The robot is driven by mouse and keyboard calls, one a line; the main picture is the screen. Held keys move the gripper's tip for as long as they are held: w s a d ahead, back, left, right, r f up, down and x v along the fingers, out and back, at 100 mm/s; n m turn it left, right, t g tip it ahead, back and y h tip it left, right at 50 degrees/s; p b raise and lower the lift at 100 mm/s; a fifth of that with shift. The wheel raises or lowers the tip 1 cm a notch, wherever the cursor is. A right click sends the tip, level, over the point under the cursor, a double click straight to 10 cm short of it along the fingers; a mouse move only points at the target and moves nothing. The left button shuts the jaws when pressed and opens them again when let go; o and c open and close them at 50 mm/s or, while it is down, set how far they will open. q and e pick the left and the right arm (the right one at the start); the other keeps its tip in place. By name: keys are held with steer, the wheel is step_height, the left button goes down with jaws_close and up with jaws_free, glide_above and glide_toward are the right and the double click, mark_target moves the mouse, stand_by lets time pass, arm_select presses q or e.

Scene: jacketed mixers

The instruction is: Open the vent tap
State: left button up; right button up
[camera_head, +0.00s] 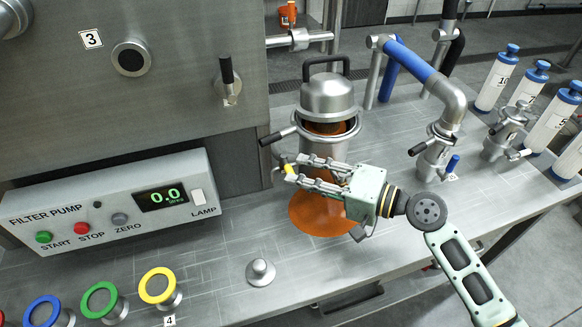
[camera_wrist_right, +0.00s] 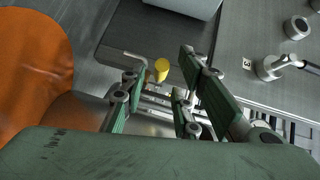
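A small yellow-tipped fitting (camera_head: 290,169) shows beside the steel vessel (camera_head: 327,140), low on its left side; I cannot tell for sure that it is the vent tap. In the right wrist view its yellow end (camera_wrist_right: 161,70) shows between and beyond my fingers. My right gripper (camera_head: 293,171) reaches in from the right in front of the vessel. Its fingers are apart in the right wrist view (camera_wrist_right: 160,80), with nothing held, and its tips are close to the yellow end. Contact cannot be told. My left gripper is not in view.
The vessel's domed lid (camera_head: 328,97) sits above its orange contents. A black-handled valve (camera_head: 227,80) is on the tank wall. The pump box (camera_head: 115,200) is left; a blue-sleeved pipe (camera_head: 410,60) stands right.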

mark_target(292, 171)
steer(key=x, duration=0.2)
steer(key=shift+w+a, duration=0.25)
steer(key=shift+a, duration=0.1)
steer(key=shift+w+a+f, duration=0.1)
steer(key=shift+w+a, duration=0.1)
steer(key=shift+a, duration=0.1)
steer(key=shift+a+f, duration=0.1)
steer(key=shift+a, duration=0.05)
steer(key=c, duration=0.6)
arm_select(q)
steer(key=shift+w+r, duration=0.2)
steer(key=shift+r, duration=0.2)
arm_select(e)
jaws_close()
steer(key=shift+f, duration=0.1)
